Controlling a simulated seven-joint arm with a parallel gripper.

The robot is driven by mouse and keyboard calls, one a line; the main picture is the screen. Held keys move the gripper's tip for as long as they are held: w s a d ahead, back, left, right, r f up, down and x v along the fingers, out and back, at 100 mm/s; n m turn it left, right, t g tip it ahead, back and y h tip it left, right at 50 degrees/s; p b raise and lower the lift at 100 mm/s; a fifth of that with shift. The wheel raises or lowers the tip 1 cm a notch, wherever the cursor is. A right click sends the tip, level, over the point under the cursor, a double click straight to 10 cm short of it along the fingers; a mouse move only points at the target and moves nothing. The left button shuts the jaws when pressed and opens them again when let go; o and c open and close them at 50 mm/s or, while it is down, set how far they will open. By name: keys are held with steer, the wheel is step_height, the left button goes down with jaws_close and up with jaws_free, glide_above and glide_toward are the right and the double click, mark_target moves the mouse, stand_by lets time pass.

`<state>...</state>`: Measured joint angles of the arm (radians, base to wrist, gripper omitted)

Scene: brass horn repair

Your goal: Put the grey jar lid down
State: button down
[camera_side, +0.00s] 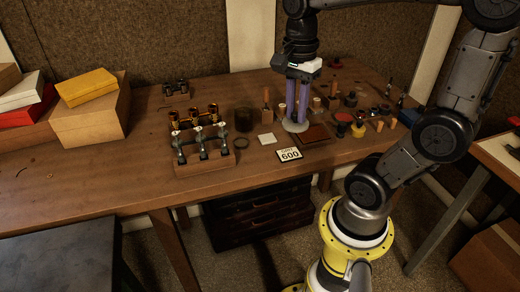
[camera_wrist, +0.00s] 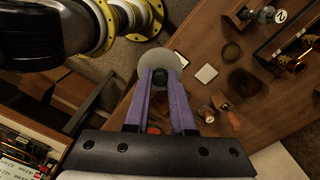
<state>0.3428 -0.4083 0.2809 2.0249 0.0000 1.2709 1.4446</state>
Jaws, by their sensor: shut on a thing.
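My gripper (camera_side: 295,118) points down over the table and is shut on the grey jar lid (camera_side: 294,126). In the wrist view the purple fingers (camera_wrist: 161,78) close on a dark knob at the lid's middle, and the pale grey disc (camera_wrist: 161,55) spreads beyond the fingertips. The lid looks level and low over the table, beside a dark brown pad (camera_side: 317,135). I cannot tell if it touches the surface. A dark round jar (camera_side: 243,119) stands to the left; it also shows in the wrist view (camera_wrist: 242,83).
A white square (camera_side: 267,138), a "600" card (camera_side: 289,155) and a dark ring (camera_side: 241,143) lie close to the lid. A wooden valve rack (camera_side: 205,160) stands left. Small tools and pots, including a yellow one (camera_side: 358,130), crowd the right. The table's front left (camera_side: 90,195) is clear.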

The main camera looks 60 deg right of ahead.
steer(key=s+a+f, duration=0.2)
steer(key=s+a, duration=0.1)
steer(key=s, duration=0.1)
glide_above(259, 157)
steer(key=s, duration=0.1)
steer(key=shift+n, duration=0.3)
step_height(259, 157, down, 9)
steer(key=shift+a+r, duration=0.1)
steer(key=shift+r, duration=0.1)
steer(key=shift+w+f, duration=0.1)
steer(key=shift+f, duration=0.1)
steer(key=shift+w+f, duration=0.2)
steer(key=shift+f, duration=0.75)
steer(key=shift+w+f, duration=0.15)
steer(key=shift+f, duration=0.8)
steer(key=shift+f, duration=0.2)
steer(key=c, duration=0.8)
jaws_free()
steer(key=shift+o, duration=0.2)
